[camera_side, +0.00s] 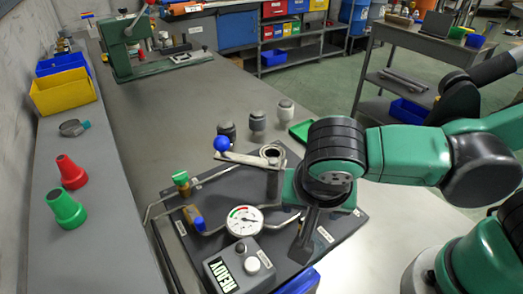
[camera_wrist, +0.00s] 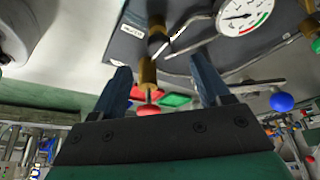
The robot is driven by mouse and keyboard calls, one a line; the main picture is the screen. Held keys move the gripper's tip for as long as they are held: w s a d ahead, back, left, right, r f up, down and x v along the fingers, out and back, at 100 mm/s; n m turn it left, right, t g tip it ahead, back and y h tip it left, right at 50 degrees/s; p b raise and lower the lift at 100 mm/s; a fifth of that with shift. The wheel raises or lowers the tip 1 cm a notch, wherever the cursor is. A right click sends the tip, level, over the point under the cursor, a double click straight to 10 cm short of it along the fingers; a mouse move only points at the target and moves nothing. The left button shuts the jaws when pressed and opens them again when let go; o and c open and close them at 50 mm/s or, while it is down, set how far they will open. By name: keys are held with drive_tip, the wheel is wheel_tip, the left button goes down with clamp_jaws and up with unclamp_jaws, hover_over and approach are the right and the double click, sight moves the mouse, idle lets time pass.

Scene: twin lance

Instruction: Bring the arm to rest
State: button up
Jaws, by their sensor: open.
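My gripper (camera_wrist: 160,66) is open in the wrist view, its two blue-grey fingers apart. A brass stem with a red knob (camera_wrist: 148,109) shows between the fingers; I cannot tell whether they touch it. In the side view my arm comes in from the right and its end is low over the right part of a dark plate (camera_side: 345,226). On the plate are a lever with a blue ball (camera_side: 222,143), a round gauge (camera_side: 244,221), pipes, and valves with a green handle (camera_side: 180,177) and a blue handle (camera_side: 199,224).
Several small capped cylinders (camera_side: 257,121) stand behind the plate, beside a green tray (camera_side: 301,131). Yellow (camera_side: 63,92) and blue bins, a red cone (camera_side: 71,172) and a green cone (camera_side: 66,208) are on the left ledge. A green press (camera_side: 125,45) stands at the back.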

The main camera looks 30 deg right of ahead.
drive_tip(key=shift+s+a+r, duration=0.1)
drive_tip(key=shift+r, duration=0.3)
drive_tip(key=w+d+r+n+t+y, duration=0.1)
drive_tip(key=w+d+n+t, duration=0.1)
drive_tip(key=d, duration=0.4)
drive_tip(key=w+d+r+n+t+y, duration=0.2)
drive_tip(key=w+d+n, duration=0.2)
drive_tip(key=d+n, duration=0.2)
drive_tip(key=shift+d+n, duration=0.3)
drive_tip(key=shift+n, duration=0.3)
drive_tip(key=shift+w+r, duration=0.1)
